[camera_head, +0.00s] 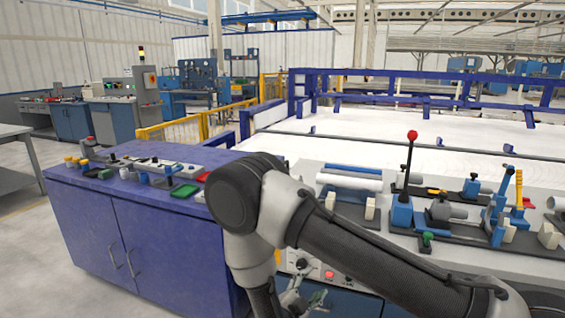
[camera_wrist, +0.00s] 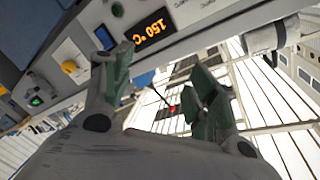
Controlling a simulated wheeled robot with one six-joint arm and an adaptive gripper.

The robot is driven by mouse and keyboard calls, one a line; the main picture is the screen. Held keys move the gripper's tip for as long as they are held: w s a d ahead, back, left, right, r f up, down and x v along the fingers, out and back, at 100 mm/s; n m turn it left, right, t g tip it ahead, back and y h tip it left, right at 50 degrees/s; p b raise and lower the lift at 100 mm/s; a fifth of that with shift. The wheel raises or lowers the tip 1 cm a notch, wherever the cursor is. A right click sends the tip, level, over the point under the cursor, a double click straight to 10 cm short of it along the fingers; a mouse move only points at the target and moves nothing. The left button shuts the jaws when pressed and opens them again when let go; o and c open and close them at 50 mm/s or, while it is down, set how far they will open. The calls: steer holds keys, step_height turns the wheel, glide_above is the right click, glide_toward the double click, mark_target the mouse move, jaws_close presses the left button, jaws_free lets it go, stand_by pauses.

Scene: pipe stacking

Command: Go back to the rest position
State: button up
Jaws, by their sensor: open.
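My gripper (camera_wrist: 162,85) is open in the wrist view, with its two green-padded fingers apart and nothing between them. In the head view my gripper (camera_head: 303,298) shows small and partly hidden below my folded arm, in front of the workbench face. A white pipe (camera_head: 350,182) and a blue pipe (camera_head: 353,169) lie on the bench to the right of my arm, apart from the gripper.
A blue cabinet (camera_head: 140,235) with small parts on top stands left of my arm. The workbench carries a red-knobbed lever (camera_head: 412,136) and several clamps. A lit temperature display (camera_wrist: 150,27) is close to the fingers. Open floor (camera_head: 30,255) lies at far left.

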steer(key=s+d+r+n+g+y, duration=0.3)
steer(key=s+d+r+n, duration=0.2)
steer(key=r, duration=0.7)
steer(key=s+d+r+n+g+y, duration=0.3)
steer(key=s+d+r+n, duration=0.2)
steer(key=s+d+r, duration=0.4)
steer(key=s+d+r+n+g+y, duration=0.3)
steer(key=s+d+r+n, duration=0.3)
steer(key=d+r, duration=0.8)
steer(key=shift+s+d+r+g+y, duration=0.3)
steer(key=shift+s+r+g, duration=0.1)
steer(key=shift+s+r, duration=0.3)
